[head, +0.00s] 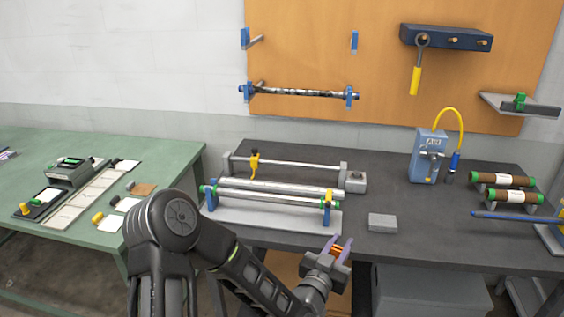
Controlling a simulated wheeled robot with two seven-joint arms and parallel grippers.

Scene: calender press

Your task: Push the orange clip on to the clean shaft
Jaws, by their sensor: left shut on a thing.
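My left gripper (338,247) has purple fingers and is shut on the orange clip (339,251), in front of the dark bench's front edge. The clip is small and partly covered by the fingers. A bright, clean-looking shaft (275,197) with green near its ends lies across the grey press base (275,218), between blue end holders (327,211). The gripper is below and right of its right end, apart from it. A second shaft (300,92), dark and blotchy, hangs on the orange board. My right gripper is not in view.
Behind the clean shaft, a thin rod (305,164) with a yellow lever (254,166) runs between grey supports. A grey block (382,223) lies on the dark bench (420,238). A blue air unit (427,157) and brown rolls (503,180) stand right. A green table (165,160) is left.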

